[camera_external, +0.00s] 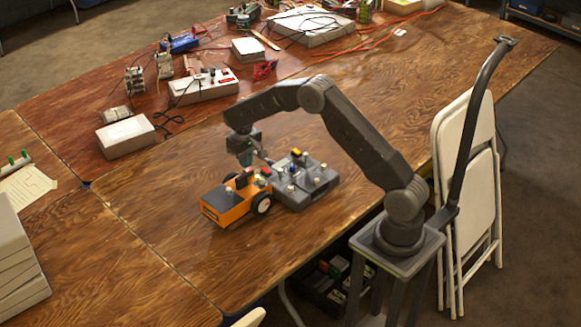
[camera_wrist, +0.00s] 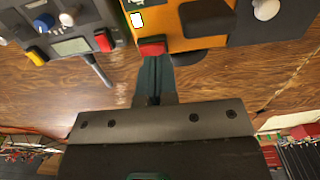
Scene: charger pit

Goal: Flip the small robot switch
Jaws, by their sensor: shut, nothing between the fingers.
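The small robot (camera_external: 222,207) is an orange box on wheels with a dark top and stands on the wooden table. In the wrist view its orange body (camera_wrist: 190,40) fills the top middle, with a red switch-like block (camera_wrist: 152,47) at its near edge and a small lit white patch (camera_wrist: 137,19) above that. I cannot tell the block's position as on or off. My gripper (camera_external: 246,163) is shut and empty, just behind the robot. In the wrist view my gripper's closed fingertips (camera_wrist: 154,60) point at the red block, very close; contact is unclear.
A grey control box (camera_external: 318,185) with knobs and red and yellow buttons stands right of the robot, close to it; it also shows at top left in the wrist view (camera_wrist: 70,25). White boxes (camera_external: 125,137), a power strip (camera_external: 205,86) and cables lie behind. The front table is clear.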

